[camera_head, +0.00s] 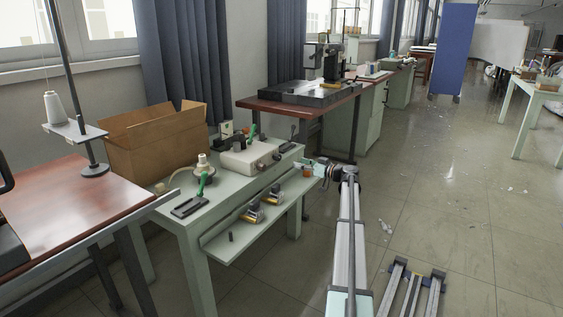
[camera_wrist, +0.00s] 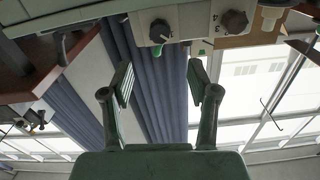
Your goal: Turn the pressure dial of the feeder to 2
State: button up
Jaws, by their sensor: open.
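The feeder (camera_head: 250,157) is a pale box on the green table, with dark dials on its front. In the wrist view its pale front (camera_wrist: 195,22) is at the top, turned over, with a left dark dial (camera_wrist: 160,31) and a right dark dial (camera_wrist: 236,22). In the head view my arm's end is right of the feeder, by the table's edge.
The green table (camera_head: 181,226) has a lower shelf (camera_head: 265,217) holding small metal parts. A cardboard box (camera_head: 155,145) stands behind. The floor to the right is mostly open.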

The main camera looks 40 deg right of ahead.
aim_at(280, 157)
jog(key=b+x, duration=0.2)
jog(key=x, duration=0.8)
jog(key=shift+w+a+f, duration=0.1)
jog(key=shift+w, duration=0.2)
grip_shut()
